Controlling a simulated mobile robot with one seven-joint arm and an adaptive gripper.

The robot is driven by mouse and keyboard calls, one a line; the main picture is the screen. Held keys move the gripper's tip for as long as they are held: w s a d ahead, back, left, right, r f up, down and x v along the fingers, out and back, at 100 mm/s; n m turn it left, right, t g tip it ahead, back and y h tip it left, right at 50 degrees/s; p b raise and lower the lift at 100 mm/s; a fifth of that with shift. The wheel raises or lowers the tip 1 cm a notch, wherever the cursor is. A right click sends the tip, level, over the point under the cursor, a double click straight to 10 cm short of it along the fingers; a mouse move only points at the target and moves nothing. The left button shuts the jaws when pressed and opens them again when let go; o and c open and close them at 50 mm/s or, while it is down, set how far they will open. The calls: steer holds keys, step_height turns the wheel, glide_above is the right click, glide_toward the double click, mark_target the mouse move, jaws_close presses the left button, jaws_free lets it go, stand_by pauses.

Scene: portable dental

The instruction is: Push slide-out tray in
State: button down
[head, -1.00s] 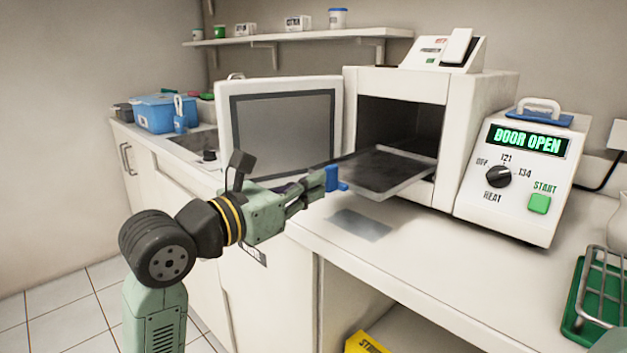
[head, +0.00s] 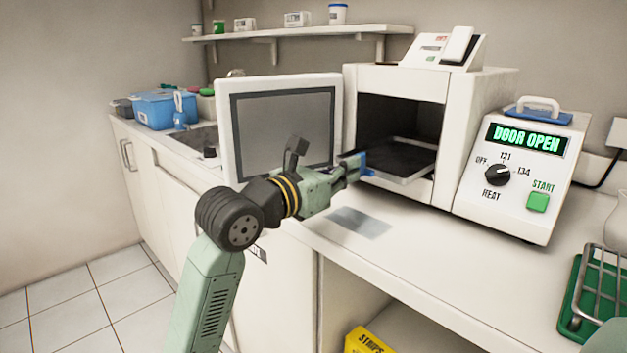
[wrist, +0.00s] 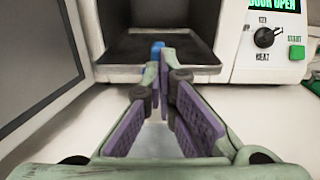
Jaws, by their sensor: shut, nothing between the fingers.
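The slide-out tray (head: 404,158) is dark with a light metal rim and lies mostly inside the open white sterilizer chamber. Its front edge sticks out a little past the opening. A blue handle (head: 364,164) is at its front left in the head view; in the wrist view the blue handle (wrist: 158,45) shows just beyond my fingertips. My gripper (head: 352,168) is shut and empty, with its fingertips at the tray's front edge by the blue handle. In the wrist view my gripper (wrist: 165,62) points into the chamber. Whether the tips touch the handle is hard to tell.
The sterilizer door (head: 280,125) stands open on the left, close behind my arm. The control panel (head: 522,175) at right reads "DOOR OPEN". A green tray with a wire rack (head: 600,290) sits at far right. The counter (head: 430,245) in front is clear.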

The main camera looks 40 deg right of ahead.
mark_target(386, 163)
steer(key=d, duration=0.4)
steer(key=d+p, duration=0.1)
steer(key=d, duration=0.4)
steer(key=w+d, duration=0.1)
steer(key=d, duration=0.3)
steer(key=shift+d+p, duration=0.2)
steer(key=shift+p, duration=0.2)
steer(key=shift+w+r, duration=0.1)
